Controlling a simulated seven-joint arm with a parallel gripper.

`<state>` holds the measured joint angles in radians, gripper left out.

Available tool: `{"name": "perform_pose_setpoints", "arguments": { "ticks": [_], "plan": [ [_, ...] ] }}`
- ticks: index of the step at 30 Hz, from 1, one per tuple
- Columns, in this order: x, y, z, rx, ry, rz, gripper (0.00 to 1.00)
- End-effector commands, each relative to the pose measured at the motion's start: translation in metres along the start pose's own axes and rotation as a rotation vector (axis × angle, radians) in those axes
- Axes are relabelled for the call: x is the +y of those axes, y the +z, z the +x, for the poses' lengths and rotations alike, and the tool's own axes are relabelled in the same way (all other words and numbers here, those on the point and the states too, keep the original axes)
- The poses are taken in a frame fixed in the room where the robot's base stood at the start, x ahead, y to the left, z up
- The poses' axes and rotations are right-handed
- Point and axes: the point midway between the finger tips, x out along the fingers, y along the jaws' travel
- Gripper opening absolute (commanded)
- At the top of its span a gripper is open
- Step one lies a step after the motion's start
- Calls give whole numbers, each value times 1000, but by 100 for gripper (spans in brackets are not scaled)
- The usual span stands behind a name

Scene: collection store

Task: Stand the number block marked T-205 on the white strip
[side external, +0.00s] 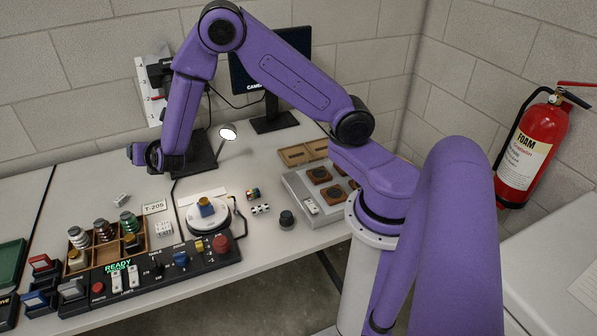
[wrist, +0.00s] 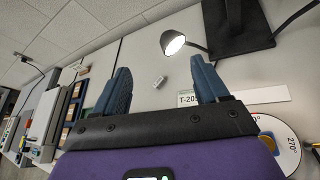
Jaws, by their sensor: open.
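A white card reading T-205 (side external: 154,207) is on the table behind and left of the turntable. It also shows in the wrist view (wrist: 187,100), partly hidden by a finger. A small pale block (side external: 121,199) lies left of the card; in the wrist view the block (wrist: 160,81) shows between my fingers, farther off. Its marking is too small to read. A white strip (wrist: 262,94) runs behind the turntable, beside the card. My gripper (side external: 134,154) is open and empty, above and behind the block; its two fingers (wrist: 160,77) are spread wide.
The turntable (side external: 208,222) carries a blue and yellow piece. A wooden compartment tray (side external: 108,256) with spools and a control panel (side external: 165,268) stand in front. Another small white block (side external: 164,229) lies near the panel. A lamp (side external: 228,134) and monitor (side external: 272,75) stand behind.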

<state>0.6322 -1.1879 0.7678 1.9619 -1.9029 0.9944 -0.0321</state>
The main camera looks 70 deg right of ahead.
Motion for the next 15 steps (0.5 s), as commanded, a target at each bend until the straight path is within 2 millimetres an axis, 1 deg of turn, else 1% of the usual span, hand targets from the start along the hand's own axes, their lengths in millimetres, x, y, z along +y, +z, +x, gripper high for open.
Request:
{"name": "perform_pose_setpoints", "arguments": {
  "ticks": [1,5,6,11,12,14,15],
  "plan": [
    [-3,10,-19,8,-35,68,74],
    [-23,24,-65,50,-154,244,74],
    [-30,26,-79,68,-189,298,74],
    [-61,28,-140,162,-340,505,74],
    [-70,26,-156,190,-379,553,74],
    [-83,24,-179,237,-441,626,74],
    [-91,21,-195,271,-481,672,74]
  ]
}}
